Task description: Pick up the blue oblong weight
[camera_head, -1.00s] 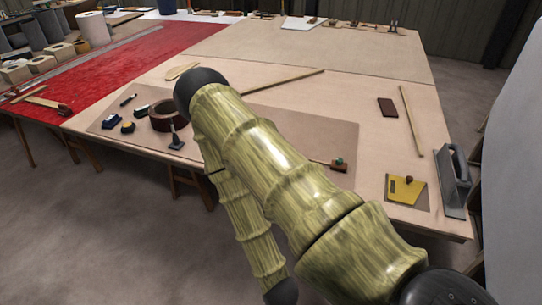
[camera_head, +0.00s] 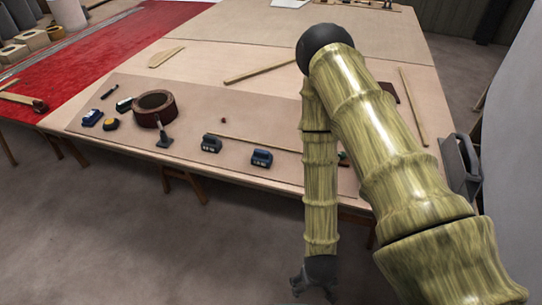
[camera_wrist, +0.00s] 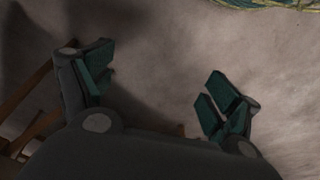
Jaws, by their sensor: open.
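Several small weight-like blocks lie on the brown board on the table in the head view. A blue oblong block with a pale label (camera_head: 262,158) lies near the board's front edge, left of my arm. A darker grey-blue block (camera_head: 211,143) of similar shape lies to its left. Another small blue block (camera_head: 92,117) lies at the board's left end. I cannot tell for sure which one is the named weight. My gripper (camera_wrist: 160,90) is open and empty, with bare floor between its fingers. In the head view it hangs low in front of the table, partly cut off.
The brown board (camera_head: 190,105) also holds a dark red ring (camera_head: 154,108), a small upright tool (camera_head: 164,134), a yellow-black item (camera_head: 111,124) and a thin wooden strip (camera_head: 255,143). A grey metal piece (camera_head: 461,165) stands at the table's right. Table legs (camera_head: 185,183) stand below the front edge.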

